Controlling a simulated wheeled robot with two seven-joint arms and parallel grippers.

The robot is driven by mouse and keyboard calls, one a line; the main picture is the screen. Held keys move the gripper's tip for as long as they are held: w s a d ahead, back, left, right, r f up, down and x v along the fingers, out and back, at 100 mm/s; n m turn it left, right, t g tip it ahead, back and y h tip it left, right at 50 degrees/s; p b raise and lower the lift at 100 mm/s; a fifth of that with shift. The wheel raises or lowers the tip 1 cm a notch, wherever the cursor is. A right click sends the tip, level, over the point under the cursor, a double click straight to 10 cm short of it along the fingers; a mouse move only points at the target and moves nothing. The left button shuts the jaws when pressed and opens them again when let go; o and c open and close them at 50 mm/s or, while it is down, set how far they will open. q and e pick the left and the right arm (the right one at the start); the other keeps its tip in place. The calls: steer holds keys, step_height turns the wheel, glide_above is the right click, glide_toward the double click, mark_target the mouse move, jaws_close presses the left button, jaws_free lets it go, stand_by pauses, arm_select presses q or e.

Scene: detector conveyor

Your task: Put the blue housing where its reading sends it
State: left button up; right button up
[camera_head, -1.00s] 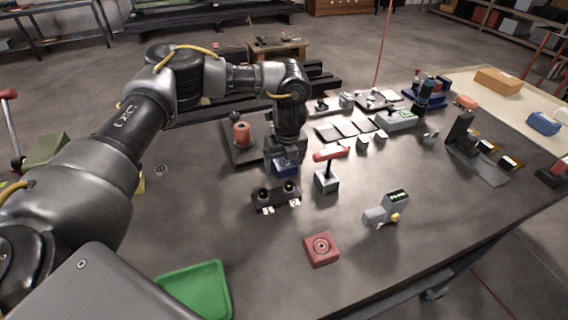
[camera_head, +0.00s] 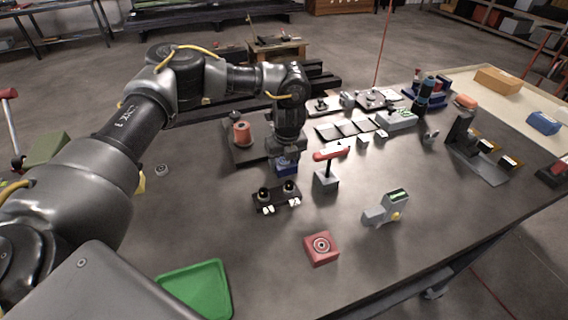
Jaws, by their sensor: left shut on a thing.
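The blue housing (camera_head: 286,168) is a small blue block, mostly covered from above by my left gripper (camera_head: 285,157). My left gripper points down and is shut on it, at the middle of the dark table, behind a black two-knob block. Whether the housing touches anything beneath it cannot be told. A grey hand-held detector (camera_head: 375,215) with a small green-lit display (camera_head: 396,196) stands at the right front; its reading is too small to make out. My right gripper is not in view.
The black two-knob block (camera_head: 277,200) and a red-handled lever (camera_head: 327,178) stand close to the gripper. A red block (camera_head: 321,248) and a green tray (camera_head: 197,291) lie in front. Flat grey plates (camera_head: 345,130) lie behind. The front centre is mostly clear.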

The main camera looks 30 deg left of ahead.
arm_select(q)
steer(key=shift+w+r, duration=0.1)
steer(key=shift+r, duration=0.3)
step_height(320, 180, up, 9)
steer(key=shift+r+b, duration=0.2)
steer(key=shift+b, duration=0.6)
